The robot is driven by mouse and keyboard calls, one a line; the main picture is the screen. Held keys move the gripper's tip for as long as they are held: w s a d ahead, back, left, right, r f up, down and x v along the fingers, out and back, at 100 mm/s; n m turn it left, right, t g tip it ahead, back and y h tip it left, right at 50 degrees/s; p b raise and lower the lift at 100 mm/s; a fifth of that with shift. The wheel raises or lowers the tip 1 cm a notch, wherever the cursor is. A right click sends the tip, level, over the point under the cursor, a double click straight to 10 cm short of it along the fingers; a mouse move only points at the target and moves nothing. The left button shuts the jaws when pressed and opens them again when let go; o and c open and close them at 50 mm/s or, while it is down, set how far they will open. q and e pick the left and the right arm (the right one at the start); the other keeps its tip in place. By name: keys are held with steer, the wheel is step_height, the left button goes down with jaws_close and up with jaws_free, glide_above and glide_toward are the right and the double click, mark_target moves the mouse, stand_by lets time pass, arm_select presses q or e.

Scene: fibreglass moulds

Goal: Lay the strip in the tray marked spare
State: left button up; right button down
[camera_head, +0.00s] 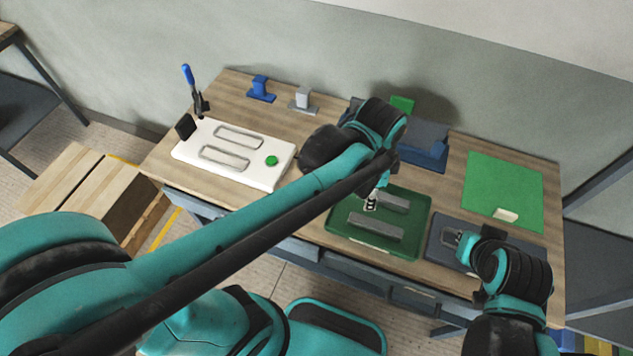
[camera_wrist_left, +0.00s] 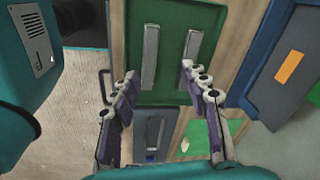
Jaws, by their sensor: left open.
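Two grey strips lie in the green tray, a rear strip (camera_head: 390,201) and a front strip (camera_head: 375,227). Both also show in the left wrist view, one (camera_wrist_left: 150,57) and the other (camera_wrist_left: 192,46). The green tray (camera_head: 418,237) has a pale label on its front edge that I cannot read. My left gripper (camera_head: 370,202) hangs over this tray, open and empty; its spread fingers (camera_wrist_left: 159,72) show in the wrist view. My right gripper (camera_head: 460,241) is over the dark grey tray (camera_head: 438,255); its jaws are unclear. No "spare" marking is legible.
A white mould board (camera_head: 240,178) with two strip-shaped outlines and a green button stands left. Blue (camera_head: 261,89) and grey (camera_head: 302,100) blocks stand behind it. A blue bin (camera_head: 428,153) is at the back. A green mat (camera_head: 500,185) with a pale label lies right.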

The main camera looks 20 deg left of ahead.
arm_select(q)
steer(key=s+a+n+t, duration=0.2)
steer(key=a+n+t, duration=0.1)
steer(key=a+n, duration=0.3)
steer(key=s+a+r+n+t, duration=0.1)
steer(key=s+a+n+t, duration=0.1)
steer(key=a+n, duration=0.5)
steer(key=shift+s+a+r+n+t, duration=0.2)
steer(key=shift+a+n+t, duration=0.15)
steer(key=shift+n, duration=0.25)
